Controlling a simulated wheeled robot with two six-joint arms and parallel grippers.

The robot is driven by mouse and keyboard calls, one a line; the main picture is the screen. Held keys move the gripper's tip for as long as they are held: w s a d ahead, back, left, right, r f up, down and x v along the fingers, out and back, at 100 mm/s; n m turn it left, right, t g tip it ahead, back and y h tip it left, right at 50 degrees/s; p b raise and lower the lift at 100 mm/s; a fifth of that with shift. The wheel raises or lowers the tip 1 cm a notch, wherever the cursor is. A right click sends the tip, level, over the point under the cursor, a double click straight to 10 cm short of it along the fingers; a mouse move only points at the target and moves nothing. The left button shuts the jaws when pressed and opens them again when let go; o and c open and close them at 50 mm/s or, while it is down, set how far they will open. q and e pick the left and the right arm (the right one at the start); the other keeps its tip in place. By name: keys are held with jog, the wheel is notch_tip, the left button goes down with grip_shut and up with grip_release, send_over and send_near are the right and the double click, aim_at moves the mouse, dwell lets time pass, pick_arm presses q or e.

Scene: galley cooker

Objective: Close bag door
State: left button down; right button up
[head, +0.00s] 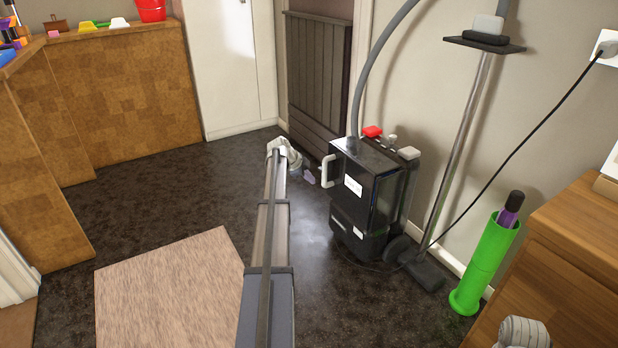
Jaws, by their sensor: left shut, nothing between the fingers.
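A black box-shaped vacuum cleaner (378,205) stands on the dark floor against the wall. Its bag door (350,187), a dark front panel, carries a white label and has a pale handle (328,171) at its left edge. I cannot tell how far the door stands from the body. My left arm reaches forward from the bottom middle. My left gripper (309,177) is small and partly hidden by its wrist, close to the left of the door and handle; it is shut and empty. I cannot tell whether it touches the door. Only a pale ribbed part of my right arm shows at bottom right.
A hose and a metal tube (462,140) rise beside the vacuum. A black cord runs to a wall socket (606,48). A green cylinder (487,265) stands by a wooden cabinet (575,235) at right. A beige mat (170,290) lies at left; the floor around it is clear.

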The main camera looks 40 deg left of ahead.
pick_arm(q)
jog(key=a+p+v, duration=0.1)
jog(key=p+v, duration=0.5)
jog(key=v, duration=0.3)
jog(key=shift+w+p, duration=0.2)
jog(key=shift+p, duration=0.1)
